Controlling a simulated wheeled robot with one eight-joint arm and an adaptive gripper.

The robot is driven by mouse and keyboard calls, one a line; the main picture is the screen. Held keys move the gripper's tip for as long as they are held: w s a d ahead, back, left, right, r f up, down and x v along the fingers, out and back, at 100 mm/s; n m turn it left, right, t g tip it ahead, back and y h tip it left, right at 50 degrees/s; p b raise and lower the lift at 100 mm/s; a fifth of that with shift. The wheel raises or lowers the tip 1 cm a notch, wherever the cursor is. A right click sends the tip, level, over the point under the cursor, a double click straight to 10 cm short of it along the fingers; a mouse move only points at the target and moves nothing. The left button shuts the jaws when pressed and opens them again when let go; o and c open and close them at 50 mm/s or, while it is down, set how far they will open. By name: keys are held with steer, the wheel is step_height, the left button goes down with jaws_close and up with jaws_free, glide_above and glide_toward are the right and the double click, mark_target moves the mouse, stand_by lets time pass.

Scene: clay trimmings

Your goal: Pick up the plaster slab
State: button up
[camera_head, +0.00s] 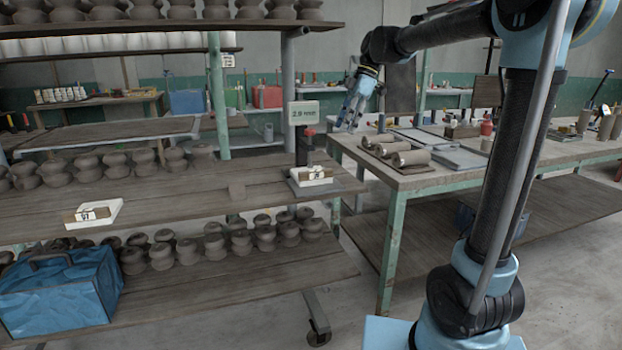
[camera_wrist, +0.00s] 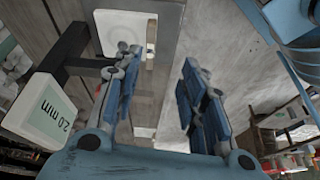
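A white slab (camera_head: 316,172) with a brown tagged strip on its front lies on a grey plate (camera_head: 338,187) at the right end of the middle shelf. It looks like the plaster slab, and it shows at the upper left of the wrist view (camera_wrist: 115,22). A similar white slab (camera_head: 104,209) with a tagged strip lies farther left on the same shelf. My gripper (camera_head: 345,122) is raised above and right of the right-hand slab, over the gap between shelf and table. In the wrist view my gripper (camera_wrist: 161,60) is open, with nothing between its fingers.
A display on a post (camera_head: 304,113) stands behind the right-hand slab, left of my fingers in the wrist view (camera_wrist: 52,112). Clay pots (camera_head: 88,166) fill the shelf's back left. A worktable (camera_head: 420,180) with clay cylinders (camera_head: 383,143) stands right. A blue box (camera_head: 60,290) sits lower left.

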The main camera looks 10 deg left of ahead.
steer(key=w+a+n, duration=0.1)
steer(key=a, duration=0.2)
glide_above(319, 170)
steer(key=w+d, duration=0.1)
steer(key=d, duration=0.1)
steer(key=f, duration=1)
steer(key=shift+w+a, duration=0.1)
steer(key=shift+w, duration=0.1)
steer(key=shift+s+x, duration=0.2)
steer(key=shift+x, duration=2.7)
jaws_close()
